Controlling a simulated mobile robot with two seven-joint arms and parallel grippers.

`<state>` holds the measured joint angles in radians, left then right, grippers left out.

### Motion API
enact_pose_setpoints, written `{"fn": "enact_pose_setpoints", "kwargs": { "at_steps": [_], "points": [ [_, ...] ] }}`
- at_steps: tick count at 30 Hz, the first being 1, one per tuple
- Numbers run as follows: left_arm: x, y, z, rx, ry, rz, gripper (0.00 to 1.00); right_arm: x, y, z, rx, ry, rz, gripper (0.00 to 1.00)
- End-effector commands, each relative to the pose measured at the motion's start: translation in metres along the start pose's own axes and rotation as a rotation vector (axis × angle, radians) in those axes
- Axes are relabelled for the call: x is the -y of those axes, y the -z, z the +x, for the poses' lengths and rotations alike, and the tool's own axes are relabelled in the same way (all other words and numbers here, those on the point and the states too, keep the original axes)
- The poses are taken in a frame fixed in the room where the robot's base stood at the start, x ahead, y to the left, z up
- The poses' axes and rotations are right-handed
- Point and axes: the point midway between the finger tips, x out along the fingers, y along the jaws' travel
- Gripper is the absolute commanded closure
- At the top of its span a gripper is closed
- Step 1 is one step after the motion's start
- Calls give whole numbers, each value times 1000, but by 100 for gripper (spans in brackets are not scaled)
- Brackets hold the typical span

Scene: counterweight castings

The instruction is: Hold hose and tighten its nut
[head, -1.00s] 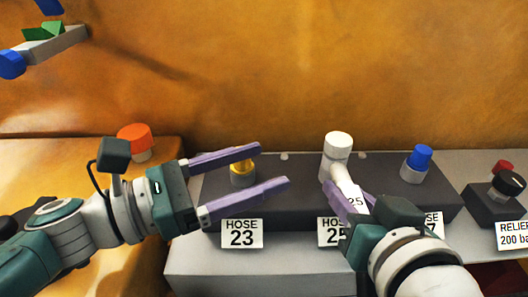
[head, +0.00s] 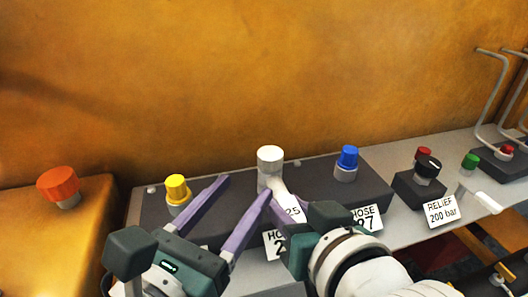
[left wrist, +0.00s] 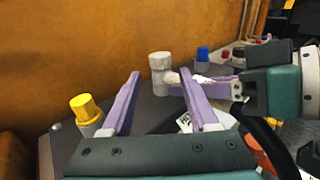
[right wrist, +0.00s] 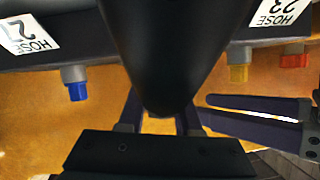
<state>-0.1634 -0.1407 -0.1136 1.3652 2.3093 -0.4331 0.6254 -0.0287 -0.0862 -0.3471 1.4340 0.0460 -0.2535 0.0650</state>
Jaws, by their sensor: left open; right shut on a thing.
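The white nut (head: 270,157) stands upright on the dark manifold block, at the top of a pale hose fitting that carries a tag reading 25 (head: 292,210). My right gripper (head: 279,206) is shut on the hose below the nut; its grip is partly hidden in the head view. In the right wrist view a thick black hose (right wrist: 155,60) passes in front of my right fingers and hides their tips. My left gripper (head: 242,188) is open and empty, left of the nut. In the left wrist view the nut (left wrist: 160,61) shows beyond and between its fingertips, apart from them.
On the manifold block (head: 225,222), a yellow cap (head: 177,189) stands left of the nut and a blue cap (head: 347,157) right. An orange knob (head: 59,183) is far left. The relief valve knob (head: 428,166) and bent pipes (head: 505,95) are to the right.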

Motion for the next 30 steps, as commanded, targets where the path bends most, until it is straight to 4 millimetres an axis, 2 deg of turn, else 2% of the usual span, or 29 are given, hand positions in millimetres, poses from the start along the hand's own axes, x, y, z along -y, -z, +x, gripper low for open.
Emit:
{"fn": "enact_pose_setpoints", "kwargs": {
  "at_steps": [1, 6, 12, 18, 26, 30],
  "points": [
    [0, -1, 13, 3, 1, -1, 40, 0, -3, 0, 8, -1, 0, 100],
    [0, -1, 46, 2, 2, -1, 40, 0, -3, 0, 7, -1, -1, 100],
    [0, 0, 67, 0, 1, -1, 40, 0, -2, 0, 7, -1, -1, 100],
    [0, 0, 75, 0, 1, 0, 40, 0, -2, 0, 6, -1, 0, 100],
    [0, 0, 75, 0, 1, 1, 40, 0, -2, 0, 6, -1, 0, 100],
    [0, 0, 75, 0, 1, 1, 55, 0, -2, 0, 6, -1, 0, 100]
  ]
}}
